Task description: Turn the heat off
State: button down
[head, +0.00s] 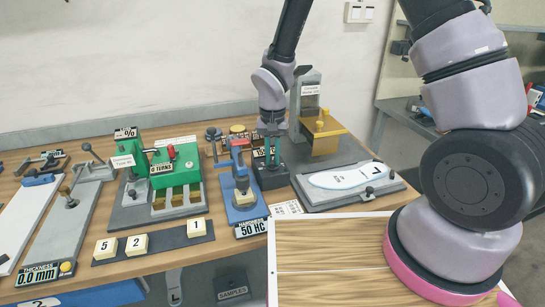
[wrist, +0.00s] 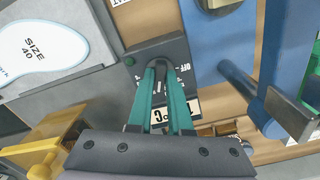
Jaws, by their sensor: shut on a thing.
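A dark grey heat control box (head: 272,181) stands on the bench, left of the insole plate. In the wrist view the box (wrist: 148,50) shows a small green lamp (wrist: 130,61), white lettering that looks like upside-down "OFF", and a white display plate (wrist: 187,112) partly covered by a finger. My gripper (head: 271,160) points down at the box from above. In the wrist view its teal fingers (wrist: 161,66) come close together at the box face, shut on a small part that I take to be the heat knob. The fingertips hide most of that part and its setting.
A blue hardness tester (head: 241,190) stands close to the left of the box. A grey plate with a white insole (head: 345,177) lies to the right. A yellow and grey press (head: 322,138) stands behind right. A green machine (head: 175,165) and numbered blocks (head: 136,243) are further left.

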jog(key=n, duration=0.4)
jog(key=shift+n, duration=0.4)
jog(key=n, duration=1)
jog(key=shift+d+n, duration=0.1)
jog(key=shift+n, duration=0.3)
jog(key=n, duration=0.4)
jog(key=shift+n, duration=0.4)
jog(key=c, duration=0.8)
grip_release()
jog(key=shift+c, duration=0.2)
